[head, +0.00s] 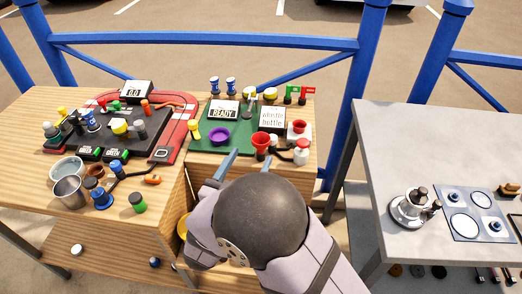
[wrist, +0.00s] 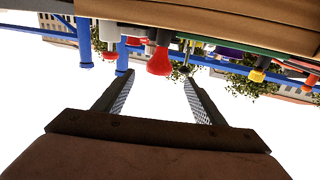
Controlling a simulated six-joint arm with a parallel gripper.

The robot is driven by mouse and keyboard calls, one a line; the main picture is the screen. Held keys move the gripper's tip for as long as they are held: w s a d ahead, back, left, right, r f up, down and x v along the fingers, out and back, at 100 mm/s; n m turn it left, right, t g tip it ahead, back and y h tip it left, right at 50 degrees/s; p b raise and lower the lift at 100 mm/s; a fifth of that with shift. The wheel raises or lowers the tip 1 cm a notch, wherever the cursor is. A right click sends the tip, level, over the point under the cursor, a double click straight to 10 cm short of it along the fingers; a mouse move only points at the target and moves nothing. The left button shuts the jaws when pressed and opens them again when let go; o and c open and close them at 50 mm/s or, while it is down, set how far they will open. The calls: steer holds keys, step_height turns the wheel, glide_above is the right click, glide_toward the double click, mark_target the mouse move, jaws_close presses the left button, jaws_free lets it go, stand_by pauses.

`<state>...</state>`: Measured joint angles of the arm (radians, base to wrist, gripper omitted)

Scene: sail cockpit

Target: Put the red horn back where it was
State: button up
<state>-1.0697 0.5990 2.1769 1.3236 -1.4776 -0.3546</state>
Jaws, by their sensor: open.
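A red horn (head: 261,140), with its wide mouth up, stands at the front right of the dark green board (head: 208,148) on the wooden table. It also shows in the wrist view (wrist: 159,62), which looks upside down, with its red bell between and beyond my fingertips. My gripper (head: 250,158) is open and empty, in front of the board and just short of the horn. The wrist view shows both fingers (wrist: 156,77) apart, with nothing between them. My arm hides part of the table front. I cannot tell where the horn stood before.
A purple ring (head: 219,136) and a yellow piece (head: 194,134) lie left. Signs (head: 224,113) stand behind. A grey table (head: 450,150) is at right.

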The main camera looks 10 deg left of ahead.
mark_target(258, 146)
steer(key=shift+p+x, duration=0.75)
steer(key=shift+x, duration=2.6)
steer(key=shift+d, duration=0.1)
steer(key=c, duration=1.3)
steer(key=shift+c, duration=0.2)
steer(key=shift+r, duration=0.1)
step_height(258, 146, up, 10)
steer(key=shift+f, duration=0.1)
